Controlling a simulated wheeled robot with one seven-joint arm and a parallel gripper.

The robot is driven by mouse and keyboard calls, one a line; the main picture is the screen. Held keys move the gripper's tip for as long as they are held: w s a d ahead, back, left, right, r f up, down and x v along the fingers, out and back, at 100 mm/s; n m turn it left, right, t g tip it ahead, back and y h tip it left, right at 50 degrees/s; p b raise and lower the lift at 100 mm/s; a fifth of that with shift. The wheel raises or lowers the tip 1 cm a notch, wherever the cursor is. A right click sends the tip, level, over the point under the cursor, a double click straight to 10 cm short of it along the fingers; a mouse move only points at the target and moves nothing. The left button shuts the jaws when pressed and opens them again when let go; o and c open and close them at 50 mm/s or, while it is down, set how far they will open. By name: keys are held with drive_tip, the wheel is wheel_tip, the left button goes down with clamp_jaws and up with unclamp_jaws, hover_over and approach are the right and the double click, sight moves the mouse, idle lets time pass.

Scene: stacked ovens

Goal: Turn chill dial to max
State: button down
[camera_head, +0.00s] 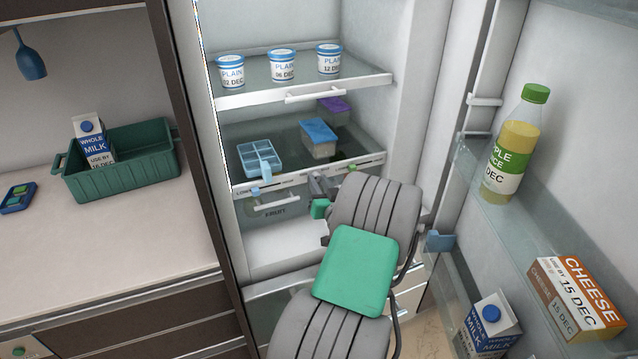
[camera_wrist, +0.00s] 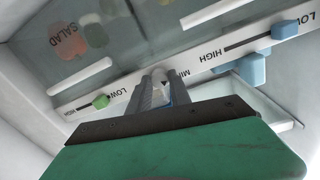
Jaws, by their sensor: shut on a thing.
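The white control strip (camera_head: 225,192) runs along the front of the fridge's lower glass shelf, and it also shows in the wrist view (camera_wrist: 222,58). My gripper (camera_head: 319,187) is at the middle of this strip. In the wrist view its two grey fingers (camera_wrist: 161,84) are closed around a small pale knob (camera_wrist: 165,89) with a dark mark, apparently the chill dial. "MIN" shows beside the fingers. The fingers hide most of the dial, so I cannot tell its exact setting. In the head view my arm and gripper hide the dial.
A blue slider (camera_wrist: 284,30) and a green slider (camera_wrist: 101,101) flank the dial, with LOW and HIGH labels. A pale-blue tray (camera_head: 260,157) stands above the strip. The open door at right holds a juice bottle (camera_head: 512,145), a cheese box (camera_head: 575,296) and a milk carton (camera_head: 488,326).

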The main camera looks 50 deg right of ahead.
drive_tip(key=shift+m, duration=0.3)
drive_tip(key=m, duration=0.8)
drive_tip(key=shift+m, duration=0.3)
drive_tip(key=m+y+p, duration=0.1)
drive_tip(key=m, duration=0.4)
drive_tip(key=shift+r+p, duration=0.1)
drive_tip(key=shift+p, duration=0.2)
drive_tip(key=shift+s+m+p, duration=0.1)
drive_tip(key=shift+m+p, duration=0.35)
drive_tip(key=shift+m, duration=1.05)
drive_tip(key=c, duration=1.2)
unclamp_jaws()
